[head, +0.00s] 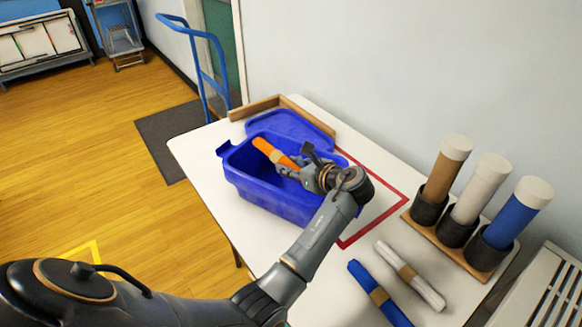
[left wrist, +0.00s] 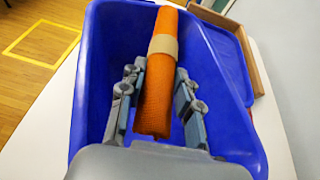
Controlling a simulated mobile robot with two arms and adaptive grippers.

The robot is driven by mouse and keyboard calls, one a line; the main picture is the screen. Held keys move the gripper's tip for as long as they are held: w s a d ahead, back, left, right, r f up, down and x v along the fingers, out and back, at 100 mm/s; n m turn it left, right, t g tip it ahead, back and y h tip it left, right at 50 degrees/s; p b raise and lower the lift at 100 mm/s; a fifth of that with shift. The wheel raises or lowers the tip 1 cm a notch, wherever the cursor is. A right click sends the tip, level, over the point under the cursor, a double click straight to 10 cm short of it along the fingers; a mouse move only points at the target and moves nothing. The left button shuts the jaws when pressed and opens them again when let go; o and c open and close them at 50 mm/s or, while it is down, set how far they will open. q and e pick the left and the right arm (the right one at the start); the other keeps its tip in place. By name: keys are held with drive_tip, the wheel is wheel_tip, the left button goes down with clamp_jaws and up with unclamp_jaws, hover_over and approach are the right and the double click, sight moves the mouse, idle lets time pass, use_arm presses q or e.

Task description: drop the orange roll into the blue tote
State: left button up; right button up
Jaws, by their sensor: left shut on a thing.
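The orange roll (head: 273,152) has a tan band around it. In the left wrist view the roll (left wrist: 158,97) lies between the two fingers of my left gripper (left wrist: 158,100). My left gripper (head: 292,172) is shut on the roll and holds it over the opening of the blue tote (head: 270,198). The tote (left wrist: 88,110) is open and stands on the white table, its lid folded back behind it. The gripper and wrist hide part of the tote's inside. My right gripper is not in view.
A blue roll (head: 378,292) and a white roll (head: 411,275) lie on the white table (head: 222,215) in front. A wooden rack (head: 440,245) with brown, white and blue rolls upright in dark cups stands at the right. A blue hand truck (head: 207,60) stands behind the table.

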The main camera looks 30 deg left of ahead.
use_arm(q)
drive_tip(key=o, duration=1.2)
drive_tip(key=shift+o, duration=0.2)
drive_tip(key=shift+r, duration=0.15)
wheel_tip(320, 180, up, 10)
drive_tip(key=shift+f, duration=0.1)
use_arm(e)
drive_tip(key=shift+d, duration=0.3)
use_arm(q)
drive_tip(key=shift+d+f, duration=0.1)
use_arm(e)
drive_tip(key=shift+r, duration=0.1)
